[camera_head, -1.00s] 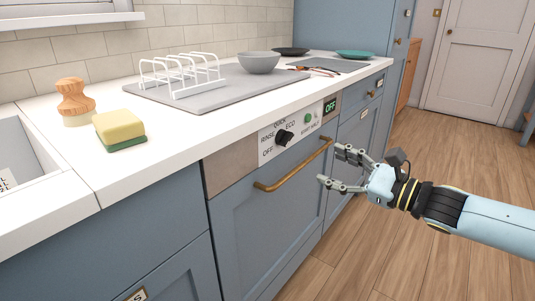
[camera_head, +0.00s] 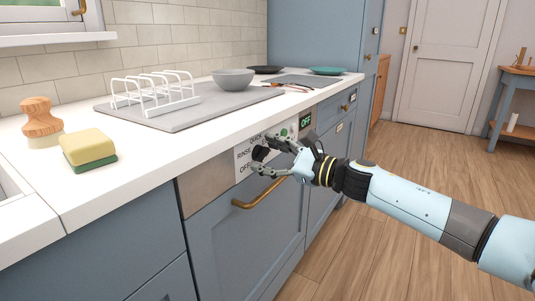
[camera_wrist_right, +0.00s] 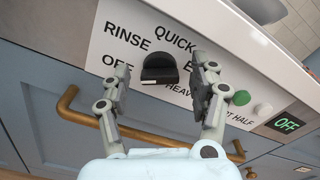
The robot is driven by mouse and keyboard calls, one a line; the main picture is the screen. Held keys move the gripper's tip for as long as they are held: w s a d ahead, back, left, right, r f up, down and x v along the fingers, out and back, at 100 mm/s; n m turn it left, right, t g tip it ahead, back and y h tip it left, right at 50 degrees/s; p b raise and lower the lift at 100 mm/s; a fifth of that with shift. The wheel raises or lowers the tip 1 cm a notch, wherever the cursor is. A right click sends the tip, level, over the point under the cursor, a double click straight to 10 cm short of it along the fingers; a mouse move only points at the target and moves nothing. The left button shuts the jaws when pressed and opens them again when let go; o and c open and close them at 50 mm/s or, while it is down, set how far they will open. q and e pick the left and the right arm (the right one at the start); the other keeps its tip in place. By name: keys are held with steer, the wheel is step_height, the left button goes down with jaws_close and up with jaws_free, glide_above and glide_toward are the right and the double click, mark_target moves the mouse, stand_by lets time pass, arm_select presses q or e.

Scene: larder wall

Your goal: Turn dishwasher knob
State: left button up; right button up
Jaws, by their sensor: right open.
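The black dishwasher knob (camera_wrist_right: 158,68) stands on a white panel printed RINSE, QUICK, OFF and more words. In the wrist view the knob lies just beyond and between the fingertips of my right gripper (camera_wrist_right: 158,82), which is open. In the head view the same gripper (camera_head: 262,156) is at the panel, and its fingers partly cover the dark knob (camera_head: 261,153). I cannot tell whether a finger touches the knob. The dishwasher (camera_head: 240,240) has a blue front. A small screen (camera_head: 305,121) reads OFF. My left gripper is not in view.
A brass handle bar (camera_head: 250,197) runs across the front below the panel, close under my right gripper. Green (camera_wrist_right: 241,97) and pale (camera_wrist_right: 263,109) buttons sit right of the knob. The counter above holds a sponge (camera_head: 88,149), brush, dish rack (camera_head: 155,92) and bowl. The floor at right is clear.

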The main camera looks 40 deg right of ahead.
steer(key=shift+w, duration=0.1)
steer(key=c, duration=1.2)
steer(key=shift+o, duration=0.2)
